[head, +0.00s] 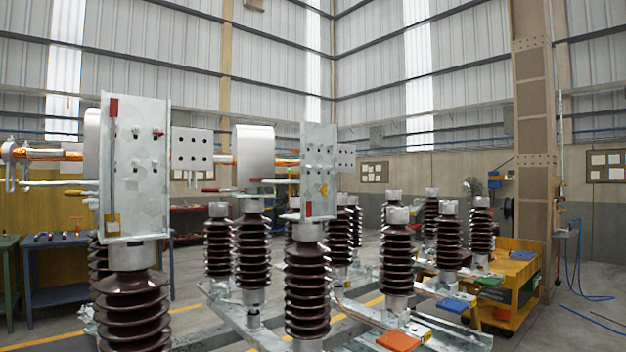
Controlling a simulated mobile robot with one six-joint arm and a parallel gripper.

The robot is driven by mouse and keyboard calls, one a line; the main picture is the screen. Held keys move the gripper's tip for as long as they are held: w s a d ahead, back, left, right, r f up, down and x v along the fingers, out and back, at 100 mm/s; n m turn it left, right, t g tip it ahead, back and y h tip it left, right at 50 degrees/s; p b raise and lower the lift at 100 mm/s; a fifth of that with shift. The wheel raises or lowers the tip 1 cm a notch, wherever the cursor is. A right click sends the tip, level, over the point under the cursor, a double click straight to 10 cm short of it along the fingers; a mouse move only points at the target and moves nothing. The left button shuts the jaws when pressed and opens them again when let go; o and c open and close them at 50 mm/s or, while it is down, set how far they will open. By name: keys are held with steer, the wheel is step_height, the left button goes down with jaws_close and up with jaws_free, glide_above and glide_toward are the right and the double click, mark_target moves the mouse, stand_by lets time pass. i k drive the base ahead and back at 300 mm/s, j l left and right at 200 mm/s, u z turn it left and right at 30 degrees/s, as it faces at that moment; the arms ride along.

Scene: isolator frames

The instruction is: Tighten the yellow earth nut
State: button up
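A small yellow piece (323,189) shows low on the right galvanised plate (320,150), among several bolts. It is too small to tell whether it is the earth nut. The left galvanised plate (135,190) has several bolts and a yellow tag-like patch (112,221) near its lower edge. A yellow bar-like part (75,193) sticks out left of that plate. Each plate stands on top of a brown ribbed insulator, the left one (132,310) nearest to me. My gripper is not in view.
More brown insulators (397,250) stand on grey steel frames (350,325) in the middle and right. An orange pad (398,341) lies on the frame. A yellow cart (515,290) stands at right, a blue table (55,270) at left. Blue hoses (585,296) lie on the right floor.

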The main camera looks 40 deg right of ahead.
mark_target(323, 190)
steer(key=z, duration=1.25)
